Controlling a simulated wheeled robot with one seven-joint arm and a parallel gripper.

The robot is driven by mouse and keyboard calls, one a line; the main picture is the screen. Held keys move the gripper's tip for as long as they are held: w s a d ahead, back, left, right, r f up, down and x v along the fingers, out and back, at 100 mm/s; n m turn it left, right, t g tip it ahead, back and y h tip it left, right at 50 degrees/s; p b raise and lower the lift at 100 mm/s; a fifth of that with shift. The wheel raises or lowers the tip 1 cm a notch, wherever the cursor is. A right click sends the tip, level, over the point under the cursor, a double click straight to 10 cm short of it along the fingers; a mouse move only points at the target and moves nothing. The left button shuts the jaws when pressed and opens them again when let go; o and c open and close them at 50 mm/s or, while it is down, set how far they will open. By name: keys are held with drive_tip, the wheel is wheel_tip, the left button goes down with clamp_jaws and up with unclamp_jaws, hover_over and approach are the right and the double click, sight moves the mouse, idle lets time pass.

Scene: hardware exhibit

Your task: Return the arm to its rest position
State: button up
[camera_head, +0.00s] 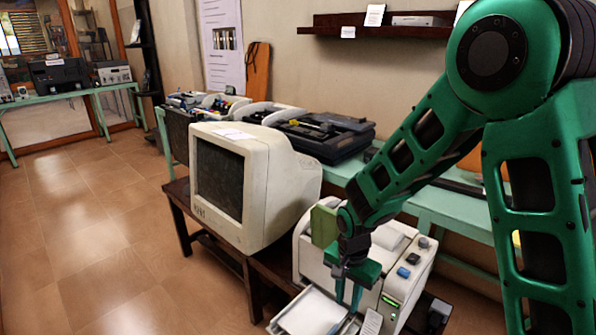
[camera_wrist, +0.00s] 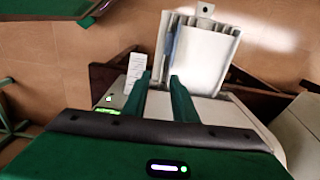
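My green arm reaches in from the right of the head view, bent at the elbow and pointing down. My gripper (camera_head: 348,294) hangs just above the front of a white printer-like machine (camera_head: 412,272), near its paper tray (camera_head: 312,313). In the wrist view my gripper (camera_wrist: 160,82) has its two green fingers apart with nothing held between them. The machine's white tray (camera_wrist: 203,60) lies just past the fingertips there. I cannot tell whether the fingertips touch the machine.
A bulky CRT monitor (camera_head: 255,185) stands left of the machine on a dark low table (camera_head: 205,240). A green bench (camera_head: 440,203) with old devices runs behind along the wall. A brown shelf (camera_head: 375,25) hangs above. Open tiled floor (camera_head: 95,230) lies left.

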drive_tip(key=s+d+r, duration=0.4)
drive_tip(key=d+r, duration=0.3)
drive_tip(key=d, duration=0.3)
drive_tip(key=s+d+r, duration=0.4)
drive_tip(key=d+r, duration=0.2)
drive_tip(key=d, duration=0.4)
drive_tip(key=s+d+r+n, duration=0.1)
drive_tip(key=s+d+r, duration=0.2)
drive_tip(key=s, duration=0.5)
drive_tip(key=s+d+r, duration=0.3)
drive_tip(key=s+d, duration=0.1)
drive_tip(key=s, duration=0.4)
drive_tip(key=shift+s+n, duration=0.25)
drive_tip(key=shift+n, duration=0.15)
drive_tip(key=shift+d, duration=0.1)
drive_tip(key=shift+w+f, duration=0.3)
drive_tip(key=shift+w, duration=0.35)
